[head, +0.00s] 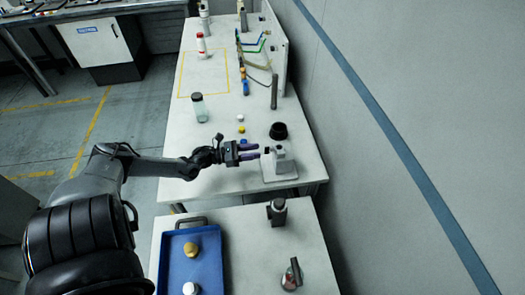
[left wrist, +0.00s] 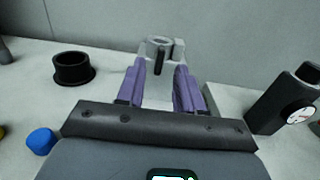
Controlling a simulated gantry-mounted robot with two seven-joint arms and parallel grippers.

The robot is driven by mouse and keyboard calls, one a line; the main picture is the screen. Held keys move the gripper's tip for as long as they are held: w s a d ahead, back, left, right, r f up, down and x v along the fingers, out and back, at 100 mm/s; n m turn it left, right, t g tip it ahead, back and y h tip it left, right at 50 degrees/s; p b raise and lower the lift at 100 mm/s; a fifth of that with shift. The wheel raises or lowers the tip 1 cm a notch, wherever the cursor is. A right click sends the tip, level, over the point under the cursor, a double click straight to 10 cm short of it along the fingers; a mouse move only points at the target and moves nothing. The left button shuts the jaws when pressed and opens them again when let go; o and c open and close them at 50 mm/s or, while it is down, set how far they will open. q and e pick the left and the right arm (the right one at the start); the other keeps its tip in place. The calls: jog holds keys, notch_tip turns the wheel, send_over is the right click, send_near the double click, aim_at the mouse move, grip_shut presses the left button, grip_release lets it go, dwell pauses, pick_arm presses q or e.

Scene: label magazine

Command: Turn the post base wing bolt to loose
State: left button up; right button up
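The grey post base (head: 281,163) stands near the right front corner of the far white table. In the left wrist view the post base (left wrist: 177,50) has a round opening on top, and a dark upright wing bolt (left wrist: 160,63) shows on its near side. My left gripper (head: 256,152) reaches in from the left, its purple fingers pointing at the base. In the left wrist view the left gripper (left wrist: 160,76) is open, with the wing bolt in line with the gap. I cannot tell whether the fingers touch it. My right gripper is not in view.
A black ring (head: 278,131) sits behind the base; a dark post (head: 274,92) stands farther back. A clear bottle (head: 199,108) and small yellow and blue caps are to the left. The near table holds a blue tray (head: 174,270) and a black gauge device (head: 277,211).

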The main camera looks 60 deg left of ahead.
aim_at(269, 150)
pick_arm(q)
jog(key=x, duration=0.4)
grip_shut()
